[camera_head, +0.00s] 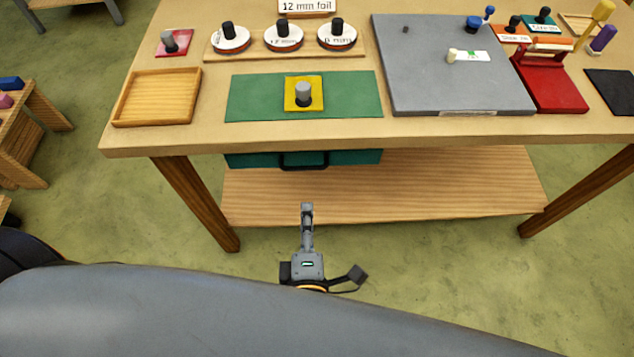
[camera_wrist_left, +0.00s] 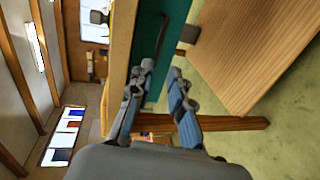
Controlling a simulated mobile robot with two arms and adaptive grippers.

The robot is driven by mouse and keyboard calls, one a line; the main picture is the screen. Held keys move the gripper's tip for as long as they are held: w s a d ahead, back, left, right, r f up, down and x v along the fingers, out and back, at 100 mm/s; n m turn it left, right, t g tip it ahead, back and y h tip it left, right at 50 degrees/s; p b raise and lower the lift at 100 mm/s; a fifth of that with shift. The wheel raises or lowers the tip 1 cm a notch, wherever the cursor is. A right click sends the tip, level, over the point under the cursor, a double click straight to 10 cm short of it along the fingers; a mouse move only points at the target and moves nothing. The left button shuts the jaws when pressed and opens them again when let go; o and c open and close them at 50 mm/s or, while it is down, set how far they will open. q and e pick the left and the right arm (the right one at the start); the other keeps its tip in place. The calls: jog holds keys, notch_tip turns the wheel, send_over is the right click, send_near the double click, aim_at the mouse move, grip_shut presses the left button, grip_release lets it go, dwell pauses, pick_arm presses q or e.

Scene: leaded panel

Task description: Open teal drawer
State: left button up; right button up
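The teal drawer (camera_head: 350,157) sits under the front edge of the workbench, its front mostly hidden from above by the tabletop. Its dark bar handle (camera_head: 304,161) shows near the middle, and the handle also shows in the left wrist view (camera_wrist_left: 161,38). The drawer looks shut. My left gripper (camera_head: 307,210) is in front of the bench, below and short of the handle, pointing at the drawer. In the left wrist view its two fingers (camera_wrist_left: 160,72) are apart with nothing between them, and the handle lies beyond the tips. My right gripper is not in view.
The workbench top (camera_head: 420,128) overhangs the drawer. A wooden lower shelf (camera_head: 400,190) lies beneath, between the bench legs (camera_head: 195,200). A green mat (camera_head: 250,97), wooden tray (camera_head: 157,97) and grey board (camera_head: 450,85) are on top. The floor in front is clear.

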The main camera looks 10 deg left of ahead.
aim_at(305, 166)
pick_arm(q)
jog(key=p+x, duration=0.1)
jog(key=x, duration=1.2)
jog(key=shift+w+a+p, duration=0.2)
jog(key=shift+a+p, duration=0.05)
jog(key=shift+p, duration=0.05)
jog(key=shift+w+a, duration=0.1)
jog(key=shift+w, duration=0.05)
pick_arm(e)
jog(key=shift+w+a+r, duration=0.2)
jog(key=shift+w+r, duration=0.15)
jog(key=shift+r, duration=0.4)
pick_arm(q)
grip_shut()
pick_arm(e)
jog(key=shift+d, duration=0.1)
